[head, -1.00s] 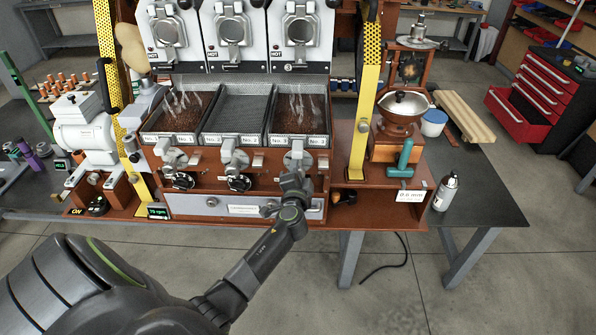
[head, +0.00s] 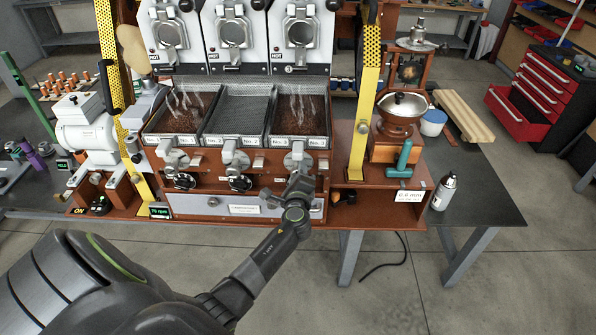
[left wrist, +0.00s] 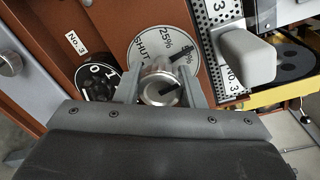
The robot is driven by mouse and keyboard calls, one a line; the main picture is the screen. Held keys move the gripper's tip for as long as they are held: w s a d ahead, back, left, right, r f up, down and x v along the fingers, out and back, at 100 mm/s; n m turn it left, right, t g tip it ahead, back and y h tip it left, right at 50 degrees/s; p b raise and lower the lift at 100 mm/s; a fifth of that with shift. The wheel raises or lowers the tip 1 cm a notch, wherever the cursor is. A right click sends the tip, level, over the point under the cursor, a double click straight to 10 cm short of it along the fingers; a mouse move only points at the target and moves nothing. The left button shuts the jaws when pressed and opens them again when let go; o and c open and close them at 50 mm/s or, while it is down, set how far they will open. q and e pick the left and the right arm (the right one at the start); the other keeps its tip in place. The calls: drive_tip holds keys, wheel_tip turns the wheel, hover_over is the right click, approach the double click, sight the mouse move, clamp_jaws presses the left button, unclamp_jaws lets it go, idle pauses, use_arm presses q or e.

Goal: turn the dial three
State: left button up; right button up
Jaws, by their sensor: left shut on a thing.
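In the left wrist view a silver knob (left wrist: 160,84) with a black pointer mark sits on a round grey plate (left wrist: 147,45) marked SHUT and 25%, with more marks partly hidden. My left gripper (left wrist: 163,78) is shut on this knob, one finger on each side. In the head view my left gripper (head: 300,184) is at the machine front, below the tray labelled No. 3 (head: 298,142). It hides part of the third column of controls. A black dial (left wrist: 98,83) with 1 and 0 lies left of the knob, near a No. 3 label (left wrist: 75,43). My right gripper is not in view.
Similar silver controls (head: 174,157) (head: 235,160) and black knobs (head: 185,181) (head: 240,183) stand to the left. A grey handle (left wrist: 247,55) juts out close to the knob. A yellow post (head: 363,110) and a grinder (head: 399,125) stand to the right.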

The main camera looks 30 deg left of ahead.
use_arm(q)
drive_tip(key=shift+m, duration=0.8)
drive_tip(key=o, duration=1)
drive_tip(key=p+v, duration=0.1)
drive_tip(key=v, duration=1.6)
drive_tip(key=shift+s+d+f, duration=0.15)
drive_tip(key=shift+d, duration=0.05)
